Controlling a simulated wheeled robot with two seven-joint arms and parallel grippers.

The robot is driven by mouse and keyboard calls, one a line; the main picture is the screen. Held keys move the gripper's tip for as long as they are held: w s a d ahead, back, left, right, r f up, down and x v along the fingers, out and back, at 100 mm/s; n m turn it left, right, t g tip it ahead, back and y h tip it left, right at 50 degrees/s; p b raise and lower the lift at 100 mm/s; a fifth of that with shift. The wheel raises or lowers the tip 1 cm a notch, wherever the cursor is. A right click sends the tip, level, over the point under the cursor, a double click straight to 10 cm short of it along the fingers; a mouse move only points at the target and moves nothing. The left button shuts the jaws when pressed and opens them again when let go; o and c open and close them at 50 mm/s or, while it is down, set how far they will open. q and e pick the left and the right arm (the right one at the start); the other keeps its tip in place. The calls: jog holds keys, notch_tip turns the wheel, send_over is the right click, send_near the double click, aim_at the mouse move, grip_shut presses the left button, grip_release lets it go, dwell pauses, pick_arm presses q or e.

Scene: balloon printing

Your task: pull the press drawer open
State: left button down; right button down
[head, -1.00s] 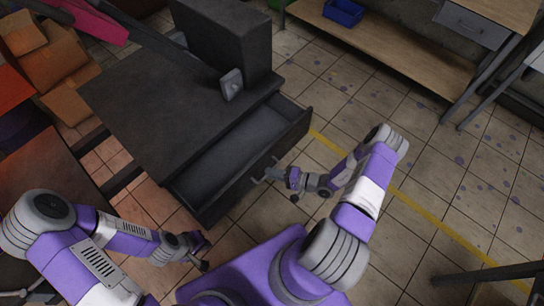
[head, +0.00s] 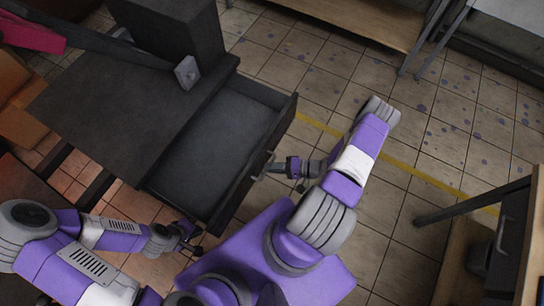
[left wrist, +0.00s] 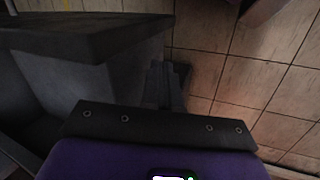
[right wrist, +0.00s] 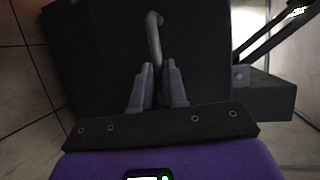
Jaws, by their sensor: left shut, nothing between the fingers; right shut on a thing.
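The dark press (head: 130,105) stands at the left of the head view, its drawer (head: 222,140) pulled well out and empty inside. My right gripper (head: 262,172) is at the drawer's front face, shut on the drawer handle (right wrist: 154,40). In the right wrist view its two fingers (right wrist: 157,85) close around the lower end of the grey bar handle. My left gripper (head: 195,243) is shut and empty, low beside the drawer's near corner. Its closed fingers (left wrist: 165,85) show in the left wrist view next to dark furniture.
A wooden bench (head: 365,20) stands at the back. A desk with a dark drawer unit (head: 510,235) is at the right. Cardboard boxes (head: 22,110) lie at the far left. Tiled floor (head: 420,130) with a yellow line is free right of the drawer.

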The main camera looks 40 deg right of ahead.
jog(key=c, duration=1.2)
grip_release()
jog(key=v, duration=0.7)
jog(key=shift+s+d+r, duration=0.15)
jog(key=shift+s+d, duration=0.05)
jog(key=shift+a, duration=0.1)
